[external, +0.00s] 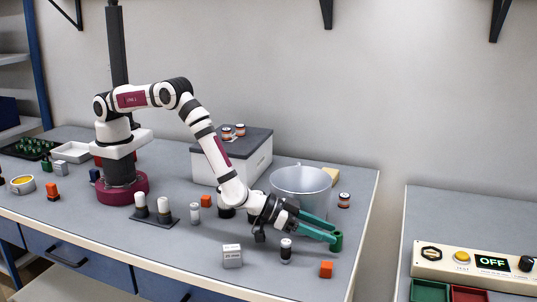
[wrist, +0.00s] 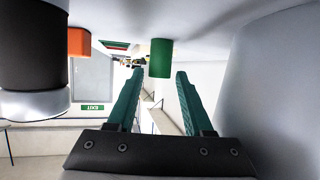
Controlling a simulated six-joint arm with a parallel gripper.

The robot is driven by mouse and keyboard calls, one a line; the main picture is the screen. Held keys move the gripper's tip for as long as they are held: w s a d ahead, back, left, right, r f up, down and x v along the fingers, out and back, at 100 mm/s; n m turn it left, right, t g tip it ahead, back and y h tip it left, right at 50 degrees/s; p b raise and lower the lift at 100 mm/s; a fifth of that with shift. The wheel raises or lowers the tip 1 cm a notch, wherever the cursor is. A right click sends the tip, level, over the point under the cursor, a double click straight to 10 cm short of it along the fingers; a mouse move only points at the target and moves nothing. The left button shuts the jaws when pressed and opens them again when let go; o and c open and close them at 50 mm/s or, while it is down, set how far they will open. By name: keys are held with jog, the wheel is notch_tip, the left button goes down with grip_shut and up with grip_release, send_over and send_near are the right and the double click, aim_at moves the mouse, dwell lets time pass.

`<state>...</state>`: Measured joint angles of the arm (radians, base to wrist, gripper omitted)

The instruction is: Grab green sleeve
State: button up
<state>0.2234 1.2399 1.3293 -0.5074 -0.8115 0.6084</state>
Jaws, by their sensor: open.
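The green sleeve (external: 337,242) is a short upright cylinder on the grey bench near its right front edge. It also shows in the wrist view (wrist: 160,55), at upper middle, just past and between the two fingertips. My gripper (external: 325,233) has teal fingers, is open and empty, and reaches low and roughly level over the bench towards the sleeve. In the wrist view my gripper (wrist: 160,75) has one finger to each side of the sleeve's line, with a gap between them. Whether a fingertip touches the sleeve I cannot tell.
A black-and-white cylinder (external: 286,251), an orange block (external: 326,269) and a white box (external: 232,256) stand in front. A dark jar (external: 344,200) is behind the sleeve. The bench ends close to its right.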

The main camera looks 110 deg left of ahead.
jog(key=shift+x, duration=0.85)
grip_shut()
